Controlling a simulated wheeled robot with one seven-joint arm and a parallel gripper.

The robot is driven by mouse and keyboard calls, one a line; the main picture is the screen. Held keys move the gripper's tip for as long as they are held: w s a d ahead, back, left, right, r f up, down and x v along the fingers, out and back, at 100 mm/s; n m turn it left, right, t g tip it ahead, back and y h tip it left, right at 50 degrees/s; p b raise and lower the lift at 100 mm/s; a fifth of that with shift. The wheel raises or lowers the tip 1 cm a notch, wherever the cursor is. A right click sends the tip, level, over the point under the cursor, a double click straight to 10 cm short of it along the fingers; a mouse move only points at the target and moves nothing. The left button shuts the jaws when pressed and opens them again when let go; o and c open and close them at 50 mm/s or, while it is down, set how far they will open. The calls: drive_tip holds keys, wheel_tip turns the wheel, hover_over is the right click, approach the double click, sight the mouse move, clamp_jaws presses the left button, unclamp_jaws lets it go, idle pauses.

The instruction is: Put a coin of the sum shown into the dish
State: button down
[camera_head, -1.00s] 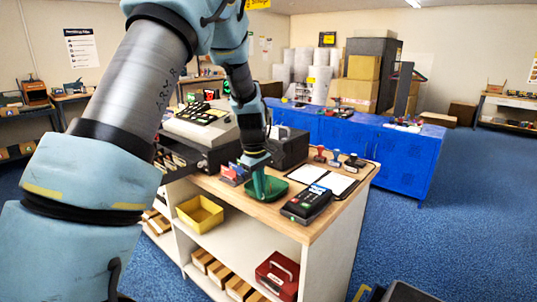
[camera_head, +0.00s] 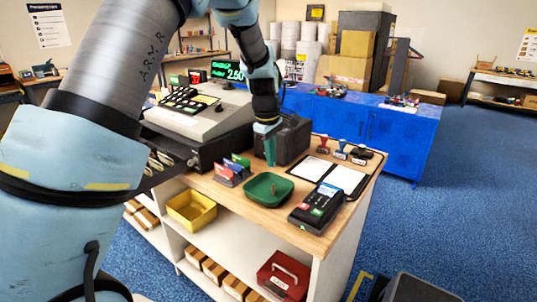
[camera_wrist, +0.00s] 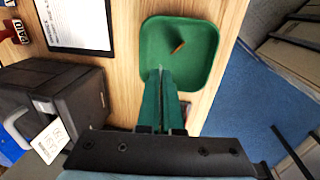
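The green dish (camera_head: 252,198) sits on the wooden counter; it also fills the top of the wrist view (camera_wrist: 206,72). A small brown-copper coin (camera_wrist: 178,46) is in the dish and looks tilted or on edge; it shows as a thin brown shape in the head view (camera_head: 273,190). My gripper (camera_head: 270,163) is above the dish's back edge, apart from the coin. Its green fingers (camera_wrist: 160,70) are together with only a thin line between them, and nothing shows in them. The register display (camera_head: 227,70) reads 2.50 in green.
The cash register (camera_head: 205,118) with an open drawer (camera_head: 163,157) stands left of the dish. A card rack (camera_head: 232,172) is beside the dish, a black box (camera_head: 292,140) behind. The card terminal (camera_head: 318,207), clipboard (camera_head: 345,178) and stamps (camera_head: 340,150) lie to the right.

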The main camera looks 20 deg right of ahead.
drive_tip(key=b, duration=0.4)
hover_over(271, 189)
wheel_tip(271, 189, down, 6)
drive_tip(key=shift+r, duration=0.15)
drive_tip(key=c, duration=1)
unclamp_jaws()
drive_tip(key=shift+r, duration=0.1)
wheel_tip(271, 189, up, 11)
drive_tip(key=a+b, duration=0.1)
drive_tip(key=b, duration=0.1)
drive_tip(key=shift+s+a+f, duration=0.2)
drive_tip(key=shift+s, duration=0.25)
